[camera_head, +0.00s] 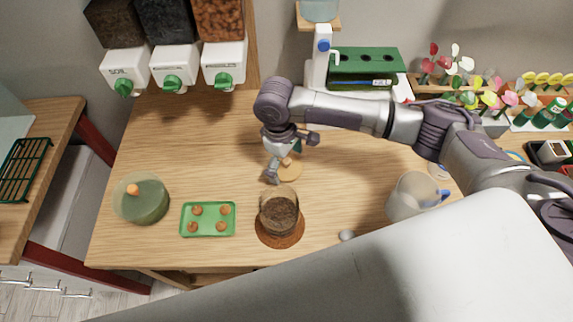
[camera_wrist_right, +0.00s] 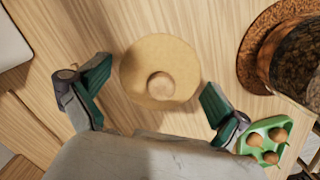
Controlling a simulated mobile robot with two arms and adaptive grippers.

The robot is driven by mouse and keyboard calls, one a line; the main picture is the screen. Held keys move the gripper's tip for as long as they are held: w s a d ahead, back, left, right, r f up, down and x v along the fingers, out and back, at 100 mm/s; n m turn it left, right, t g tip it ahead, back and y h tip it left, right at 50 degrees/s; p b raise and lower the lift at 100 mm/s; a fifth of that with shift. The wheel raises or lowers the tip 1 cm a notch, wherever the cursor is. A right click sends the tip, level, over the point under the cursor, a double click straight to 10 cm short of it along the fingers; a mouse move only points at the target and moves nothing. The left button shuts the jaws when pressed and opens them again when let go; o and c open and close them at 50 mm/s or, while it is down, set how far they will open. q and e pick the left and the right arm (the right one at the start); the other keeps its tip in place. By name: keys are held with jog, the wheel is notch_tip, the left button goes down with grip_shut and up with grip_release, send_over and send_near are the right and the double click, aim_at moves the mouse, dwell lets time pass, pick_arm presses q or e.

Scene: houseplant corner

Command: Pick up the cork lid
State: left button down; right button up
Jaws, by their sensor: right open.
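The cork lid (camera_wrist_right: 150,58), a tan disc with a round knob on top, lies on the wooden table. In the head view the lid (camera_head: 291,170) is partly hidden behind my right gripper (camera_head: 279,167). In the right wrist view my right gripper (camera_wrist_right: 148,92) is open, its two green-padded fingers spread to either side below the lid. Nothing is between the fingertips except the near part of the lid and bare table. The fingers look apart from the lid. My left gripper is not seen.
A clear pitcher (camera_head: 408,196) stands right. The table's left-middle is clear.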

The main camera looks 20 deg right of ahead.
jog(key=c, duration=0.7)
jog(key=shift+r, duration=0.15)
jog(key=shift+c, duration=0.2)
